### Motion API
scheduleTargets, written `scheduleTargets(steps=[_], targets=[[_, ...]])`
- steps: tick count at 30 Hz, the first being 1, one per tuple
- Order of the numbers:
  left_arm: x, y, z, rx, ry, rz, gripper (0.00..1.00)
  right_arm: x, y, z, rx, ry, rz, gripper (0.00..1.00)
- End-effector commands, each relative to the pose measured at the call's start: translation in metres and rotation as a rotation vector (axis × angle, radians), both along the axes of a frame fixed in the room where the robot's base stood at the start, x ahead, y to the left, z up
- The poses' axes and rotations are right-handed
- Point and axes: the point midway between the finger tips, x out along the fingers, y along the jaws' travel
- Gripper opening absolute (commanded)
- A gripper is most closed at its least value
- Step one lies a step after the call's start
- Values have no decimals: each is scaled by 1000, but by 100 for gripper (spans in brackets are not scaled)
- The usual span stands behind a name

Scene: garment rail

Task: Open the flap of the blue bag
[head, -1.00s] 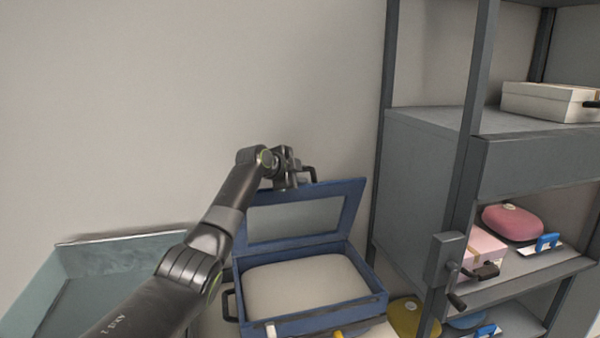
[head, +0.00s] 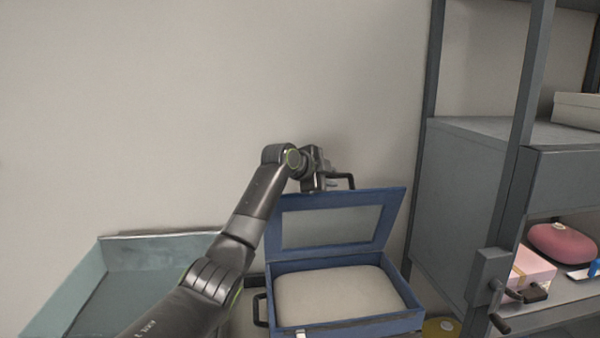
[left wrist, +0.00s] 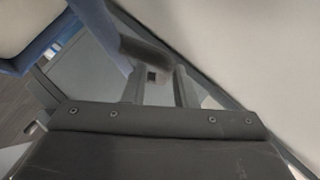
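The blue bag (head: 375,326) stands low in the middle of the head view, its top uncovered over a pale padded filling (head: 335,292). Its flap (head: 330,199), a blue frame with a clear window, stands raised at the back, leaning away. A black handle (head: 343,178) shows at the flap's top edge. My left gripper (head: 322,182) is at that edge, beside the handle. In the left wrist view, the left gripper's fingers (left wrist: 160,88) are apart, with a dark bar near their tips; whether they touch it is unclear. My right gripper is not in view.
A teal open bin (head: 165,255) stands left of the bag. A grey shelf unit (head: 465,200) stands to the right, with a pink box (head: 530,268) and a red rounded item (head: 562,243) on a lower shelf. A plain wall is behind.

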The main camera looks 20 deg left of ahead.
Motion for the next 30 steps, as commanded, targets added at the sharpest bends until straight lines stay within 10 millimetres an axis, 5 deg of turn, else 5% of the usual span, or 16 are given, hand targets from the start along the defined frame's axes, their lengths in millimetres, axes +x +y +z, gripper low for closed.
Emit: scheduleTargets(steps=[18,30], targets=[[-94,31,43,4,0,4,25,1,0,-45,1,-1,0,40],[-113,36,55,2,5,1,25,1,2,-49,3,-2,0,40]])
